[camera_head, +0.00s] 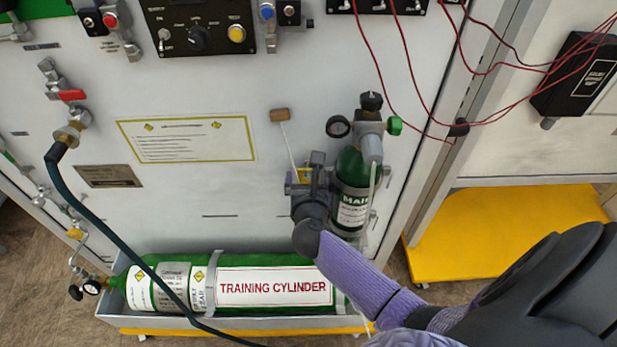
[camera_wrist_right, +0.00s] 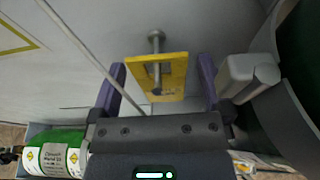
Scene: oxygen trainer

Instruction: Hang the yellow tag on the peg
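The yellow tag (camera_wrist_right: 176,88) is a flat plate with an opening. In the right wrist view it sits at the metal peg (camera_wrist_right: 156,48) on the grey panel, and the peg appears to pass through its opening. In the head view only a small yellow part of the tag (camera_head: 304,175) shows; my gripper hides the rest and the peg. My right gripper (camera_head: 307,168) is in front of the panel. Its purple fingers stand on either side of the tag, with a visible gap at each side, so it is open. My left gripper is not in view.
A white cord runs from a tan cylinder (camera_head: 280,115) down toward the tag area. A small green upright cylinder (camera_head: 351,168) with a regulator stands close right of the gripper. The lying training cylinder (camera_head: 245,284) is below. Red wires (camera_head: 405,75) hang at upper right.

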